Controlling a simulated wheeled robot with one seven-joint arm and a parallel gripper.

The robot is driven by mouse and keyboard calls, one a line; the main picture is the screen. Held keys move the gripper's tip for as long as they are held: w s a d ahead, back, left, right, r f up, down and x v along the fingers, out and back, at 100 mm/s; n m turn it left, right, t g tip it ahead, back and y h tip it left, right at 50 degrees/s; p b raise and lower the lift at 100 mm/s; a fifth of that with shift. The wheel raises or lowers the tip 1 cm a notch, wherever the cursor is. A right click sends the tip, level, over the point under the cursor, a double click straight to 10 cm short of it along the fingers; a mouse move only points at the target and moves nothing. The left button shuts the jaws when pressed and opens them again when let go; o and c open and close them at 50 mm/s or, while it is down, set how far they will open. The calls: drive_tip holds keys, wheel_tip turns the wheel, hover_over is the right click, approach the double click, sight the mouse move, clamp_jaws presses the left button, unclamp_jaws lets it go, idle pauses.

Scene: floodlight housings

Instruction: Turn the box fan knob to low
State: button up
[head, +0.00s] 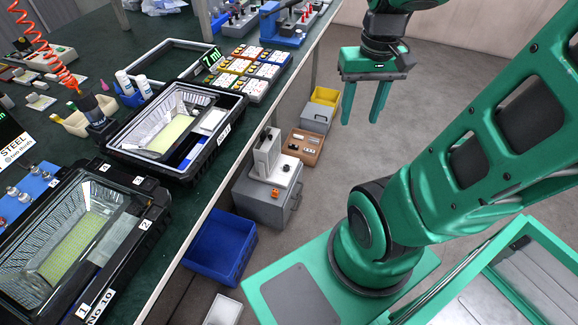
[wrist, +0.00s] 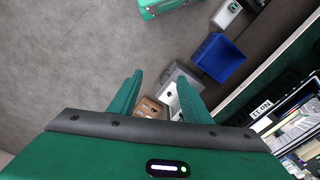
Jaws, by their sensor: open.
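My gripper (head: 361,118) is open and empty, in the air over the grey floor to the right of the bench. Its two green fingers point down, and they also show in the wrist view (wrist: 159,88). No box fan can be clearly made out in either view. A light grey device (head: 268,154) with a small dark round spot, possibly a knob, stands on a grey box beside the bench, left of and below my gripper. The spot's setting is too small to read. In the wrist view a pale object (wrist: 174,101) lies partly hidden behind the right finger.
The bench (head: 225,175) at left holds floodlight housings, including an open black case (head: 212,143). A blue bin (head: 219,247), a brown box (head: 303,147) and a yellow-topped grey box (head: 319,117) stand low beside it. The floor beyond my gripper is clear.

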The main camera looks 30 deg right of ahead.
drive_tip(key=w+d+f+n, duration=0.2)
drive_tip(key=w+d+f, duration=0.1)
drive_tip(key=w, duration=0.5)
drive_tip(key=w+d+f+n, duration=0.1)
drive_tip(key=w+d+f, duration=0.15)
drive_tip(key=w, duration=0.45)
drive_tip(key=n+t+y, duration=0.3)
drive_tip(key=n+t, duration=0.1)
drive_tip(key=n, duration=0.3)
hover_over(287, 166)
drive_tip(key=s+d, duration=0.2)
drive_tip(key=s, duration=0.2)
wheel_tip(287, 166, down, 49)
drive_tip(key=x, duration=1)
drive_tip(key=shift+s+d+f, duration=0.1)
drive_tip(key=shift+d, duration=0.2)
drive_tip(key=shift+c, duration=0.6)
drive_tip(key=c, duration=0.9)
drive_tip(key=shift+d, duration=0.2)
drive_tip(key=shift+a, duration=0.1)
